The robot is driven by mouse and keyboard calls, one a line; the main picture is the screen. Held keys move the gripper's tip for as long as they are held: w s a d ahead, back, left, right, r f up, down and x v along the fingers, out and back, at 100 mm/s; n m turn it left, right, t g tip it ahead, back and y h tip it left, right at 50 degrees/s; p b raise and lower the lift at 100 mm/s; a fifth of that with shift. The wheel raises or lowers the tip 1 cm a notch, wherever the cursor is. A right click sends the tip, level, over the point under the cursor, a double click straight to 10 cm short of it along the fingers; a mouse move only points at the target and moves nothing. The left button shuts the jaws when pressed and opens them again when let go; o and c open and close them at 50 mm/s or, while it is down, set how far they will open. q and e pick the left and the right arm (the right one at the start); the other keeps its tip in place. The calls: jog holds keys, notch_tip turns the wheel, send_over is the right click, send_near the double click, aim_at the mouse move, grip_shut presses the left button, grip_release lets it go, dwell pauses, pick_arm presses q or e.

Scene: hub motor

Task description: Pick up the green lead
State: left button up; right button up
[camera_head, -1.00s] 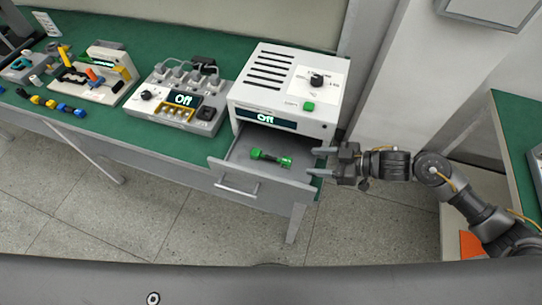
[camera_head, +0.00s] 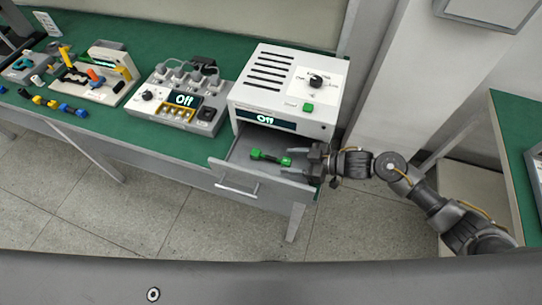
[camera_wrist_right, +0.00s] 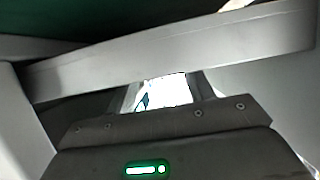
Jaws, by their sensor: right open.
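The green lead (camera_head: 270,157), with green ends and a dark middle, lies in the open drawer (camera_head: 236,188) under the white "Off" device. My right gripper (camera_head: 287,161) is open at the drawer's right side, its fingers pointing left over the drawer. Its fingertips are close to the lead's right end; I cannot tell if they touch it. In the right wrist view a grey bar-like surface crosses the picture, and I cannot make out the lead there. My left gripper is not in view.
The white device (camera_head: 290,85) stands right above the drawer. A grey socket unit (camera_head: 178,97) and several coloured leads (camera_head: 52,103) are on the green bench to the left. The drawer's walls surround the lead.

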jog(key=shift+x, duration=1.45)
jog(key=shift+w, duration=0.1)
jog(key=shift+d, duration=0.1)
jog(key=shift+c, duration=0.4)
jog(key=c, duration=1)
jog(key=shift+r, duration=0.1)
jog(key=shift+r, duration=0.6)
jog(key=s+a+r+b, duration=0.1)
jog(key=s+a+r, duration=0.2)
jog(key=s+r, duration=0.8)
jog(key=s, duration=0.2)
jog(key=shift+s+a+r, duration=0.2)
jog(key=shift+s+r, duration=0.1)
jog(key=shift+s, duration=0.05)
